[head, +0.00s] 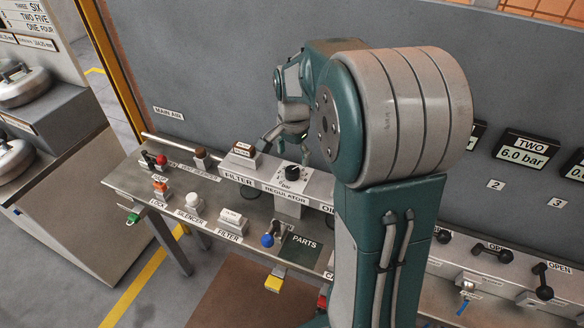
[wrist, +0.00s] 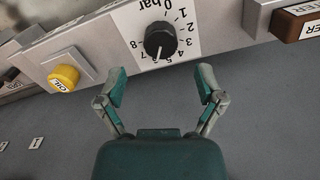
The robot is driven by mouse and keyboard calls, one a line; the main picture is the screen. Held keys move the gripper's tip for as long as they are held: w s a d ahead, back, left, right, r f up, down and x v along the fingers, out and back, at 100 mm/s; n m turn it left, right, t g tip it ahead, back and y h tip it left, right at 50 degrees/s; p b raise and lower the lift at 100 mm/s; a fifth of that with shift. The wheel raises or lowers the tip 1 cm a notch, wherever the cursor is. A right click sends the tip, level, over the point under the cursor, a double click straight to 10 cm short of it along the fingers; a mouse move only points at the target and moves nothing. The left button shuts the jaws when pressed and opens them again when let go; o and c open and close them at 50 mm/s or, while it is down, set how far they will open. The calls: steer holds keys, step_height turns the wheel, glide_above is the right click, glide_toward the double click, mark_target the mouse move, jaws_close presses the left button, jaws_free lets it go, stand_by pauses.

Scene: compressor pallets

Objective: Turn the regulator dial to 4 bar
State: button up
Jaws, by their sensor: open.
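The regulator dial is a round black knob (wrist: 160,42) on a white scale plate marked in bar, upside down in the wrist view. A light mark on the knob points toward the lower part of the scale, around 5 to 6; I cannot read it exactly. The knob also shows small in the head view (head: 292,172), above the REGULATOR label. My gripper (wrist: 162,78) is open and empty, its two fingers apart, below the dial in the wrist view and not touching it. In the head view my arm partly hides the gripper and the rail.
A yellow OIL button (wrist: 64,77) sits left of the dial in the wrist view. A brown-topped FILTER block (head: 243,150) stands left of the dial in the head view. A bench (head: 160,208) with small parts lies in front, a grey wall (head: 215,70) behind.

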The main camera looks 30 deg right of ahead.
mark_target(292, 170)
steer(key=f, duration=0.5)
steer(key=shift+a, duration=0.25)
steer(key=shift+d, duration=0.1)
steer(key=shift+c, duration=0.4)
steer(key=c, duration=1.1)
